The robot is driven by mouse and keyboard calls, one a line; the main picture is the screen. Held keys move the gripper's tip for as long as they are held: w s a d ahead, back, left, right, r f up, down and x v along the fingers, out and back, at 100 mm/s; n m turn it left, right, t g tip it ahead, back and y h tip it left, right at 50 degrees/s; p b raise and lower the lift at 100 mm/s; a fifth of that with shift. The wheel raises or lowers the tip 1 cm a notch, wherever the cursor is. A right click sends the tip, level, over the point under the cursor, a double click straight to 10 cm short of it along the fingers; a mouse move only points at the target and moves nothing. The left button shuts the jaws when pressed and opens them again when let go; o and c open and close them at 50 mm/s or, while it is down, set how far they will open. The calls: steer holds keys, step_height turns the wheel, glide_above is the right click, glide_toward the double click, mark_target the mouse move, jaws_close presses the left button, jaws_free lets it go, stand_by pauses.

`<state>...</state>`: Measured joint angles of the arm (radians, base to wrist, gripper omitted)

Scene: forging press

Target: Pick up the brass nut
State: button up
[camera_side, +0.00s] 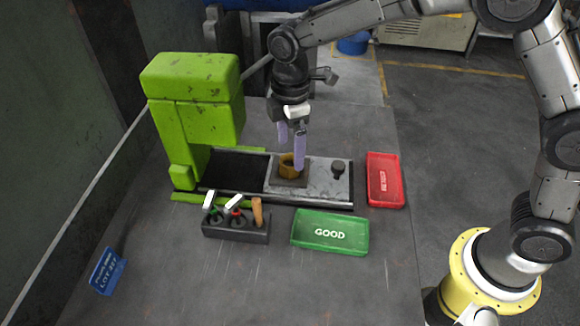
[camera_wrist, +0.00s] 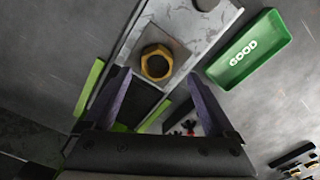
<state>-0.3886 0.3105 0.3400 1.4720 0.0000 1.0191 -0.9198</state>
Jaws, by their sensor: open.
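The brass nut (camera_side: 287,170) sits on a square grey plate of the press's metal slide, and its hole faces up. In the wrist view the nut (camera_wrist: 157,65) lies just beyond and between the two fingertips. My gripper (camera_side: 291,146) points down above the nut, its purple fingers apart. In the side view one fingertip overlaps the nut's upper right edge. In the wrist view the gripper (camera_wrist: 158,88) is open with nothing between its fingers. I cannot tell the exact height of the fingertips above the plate.
The green press (camera_side: 197,105) stands left of the slide (camera_side: 323,181), which has a black knob (camera_side: 338,168). A green GOOD tray (camera_side: 330,232) lies in front, a red tray (camera_side: 384,180) to the right. A tool holder (camera_side: 236,230) and a blue lot sign (camera_side: 107,271) stand front left.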

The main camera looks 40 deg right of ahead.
mark_target(290, 158)
steer(key=f, duration=0.4)
steer(key=shift+w+d+f, duration=0.1)
steer(key=shift+w+f, duration=0.1)
jaws_close()
steer(key=shift+r, duration=0.1)
